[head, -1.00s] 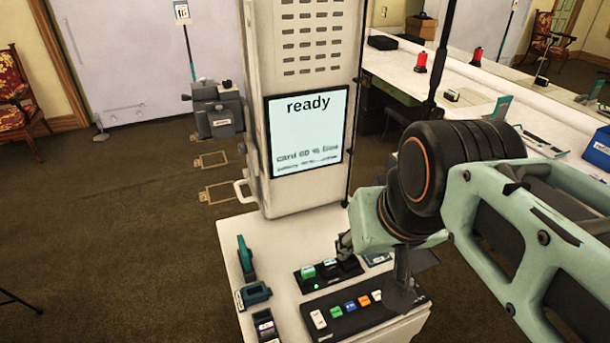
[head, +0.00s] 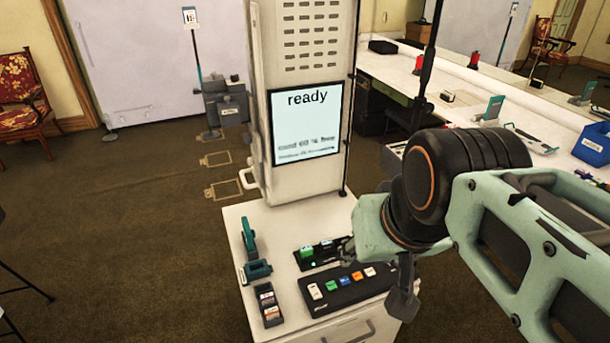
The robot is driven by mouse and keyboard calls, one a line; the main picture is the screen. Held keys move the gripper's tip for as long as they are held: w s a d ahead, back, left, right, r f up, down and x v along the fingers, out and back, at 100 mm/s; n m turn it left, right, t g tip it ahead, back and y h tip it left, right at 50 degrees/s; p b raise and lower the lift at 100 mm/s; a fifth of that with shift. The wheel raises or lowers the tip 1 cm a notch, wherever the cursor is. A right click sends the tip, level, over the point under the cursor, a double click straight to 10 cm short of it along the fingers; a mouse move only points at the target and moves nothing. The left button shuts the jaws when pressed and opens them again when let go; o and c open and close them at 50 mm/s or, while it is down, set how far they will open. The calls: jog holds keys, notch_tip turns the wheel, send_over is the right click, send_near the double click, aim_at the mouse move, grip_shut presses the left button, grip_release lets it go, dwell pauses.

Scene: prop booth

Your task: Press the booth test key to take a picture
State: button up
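The booth (head: 300,30) is a tall pale column with a screen (head: 307,122) that reads "ready". On the white cabinet top before it lies a black key panel (head: 340,292) with a row of white, green, blue, orange and pale keys. Behind it is a smaller black unit (head: 318,254) with a green part and a small green light. I cannot read which key is the test key.
A teal tool (head: 249,240), a teal block (head: 256,270) and a dark card holder (head: 268,305) stand on the cabinet's left side. A long white counter (head: 480,90) with a blue bin (head: 594,145) runs behind my arm. Open carpet lies left.

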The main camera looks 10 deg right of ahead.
jog(key=shift+w, duration=0.15)
grip_shut()
dwell(1.2)
